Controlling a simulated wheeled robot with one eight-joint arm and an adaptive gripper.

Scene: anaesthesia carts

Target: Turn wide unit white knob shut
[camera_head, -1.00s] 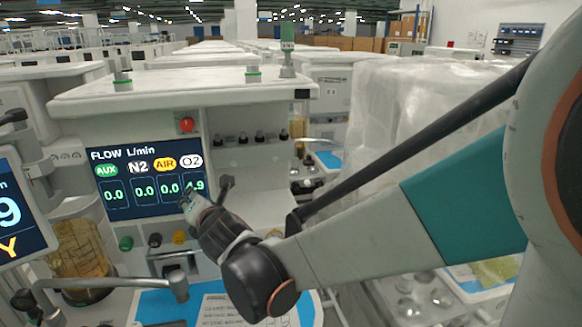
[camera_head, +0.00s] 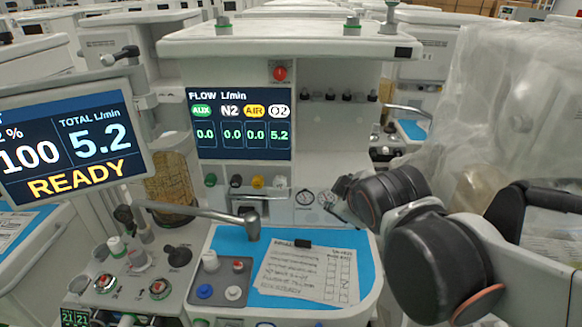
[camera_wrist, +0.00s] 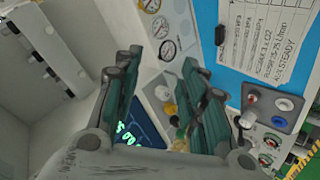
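The wide unit (camera_head: 240,40) stands ahead with its flow screen (camera_head: 240,125), reading 5.2 under O2 and 0.0 in the other columns. Below the screen is a row of green, black, yellow and white knobs; the white knob (camera_head: 280,182) is at the right end. My gripper (camera_head: 338,205) is to the right of the knobs, in front of the panel, apart from the white knob. In the wrist view my gripper (camera_wrist: 165,105) has its two fingers spread with nothing held between them. Small pale and yellow knobs show between them, partly hidden; I cannot tell which is white.
Round gauges (camera_head: 304,197) sit right of the knobs. A metal arm (camera_head: 190,212) crosses in front, below the knobs. A blue work surface (camera_head: 225,240) with a paper sheet (camera_head: 308,275) lies below. A READY monitor (camera_head: 75,145) stands left; plastic-wrapped goods (camera_head: 490,110) stand right.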

